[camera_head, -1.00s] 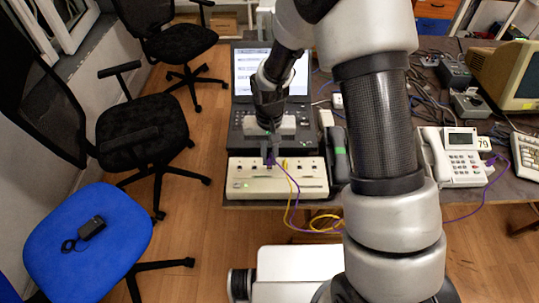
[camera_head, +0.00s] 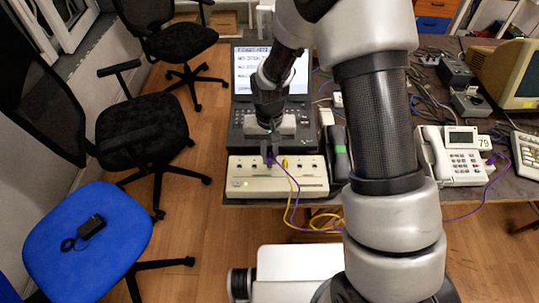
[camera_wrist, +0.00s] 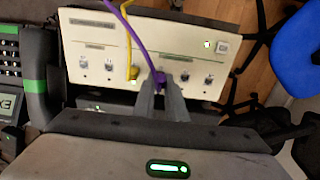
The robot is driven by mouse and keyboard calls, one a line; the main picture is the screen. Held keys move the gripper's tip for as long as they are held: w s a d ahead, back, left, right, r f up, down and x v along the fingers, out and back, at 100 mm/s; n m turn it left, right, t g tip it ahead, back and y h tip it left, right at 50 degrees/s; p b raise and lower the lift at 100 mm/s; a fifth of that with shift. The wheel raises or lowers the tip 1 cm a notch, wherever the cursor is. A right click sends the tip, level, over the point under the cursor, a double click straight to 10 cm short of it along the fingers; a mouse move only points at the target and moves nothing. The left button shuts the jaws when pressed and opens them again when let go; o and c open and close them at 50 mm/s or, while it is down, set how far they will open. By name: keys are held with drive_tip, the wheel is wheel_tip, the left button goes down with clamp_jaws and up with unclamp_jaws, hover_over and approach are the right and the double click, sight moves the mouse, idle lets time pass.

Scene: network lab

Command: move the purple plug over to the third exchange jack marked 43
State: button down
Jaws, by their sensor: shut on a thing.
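The purple plug (camera_wrist: 160,78) is between my gripper's fingertips (camera_wrist: 163,88), at the row of jacks on the cream exchange box (camera_wrist: 95,20). In the head view my gripper (camera_head: 269,158) points down at the back of the same exchange box (camera_head: 300,187). A purple cable (camera_wrist: 137,38) runs from the plug. A yellow plug (camera_wrist: 133,72) sits in the jack beside it, to the left in the wrist view. Open jacks show on both sides of this pair. The jack numbers are too small to read. The fingers hide whether the purple plug is seated.
A laptop (camera_head: 265,68) stands behind the exchange. A dark handset (camera_head: 340,155) is close on its right. A white phone (camera_head: 461,150) marked 79 is further right. Purple and yellow cables (camera_head: 292,205) hang over the table's front edge. Chairs stand left of the table.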

drive_tip(key=shift+f+b, duration=0.7)
drive_tip(key=shift+f, duration=0.05)
idle(1.0)
drive_tip(key=c, duration=1.7)
unclamp_jaws()
wheel_tip(320, 180, up, 18)
drive_tip(key=shift+f+p, duration=0.25)
drive_tip(key=shift+p, duration=0.65)
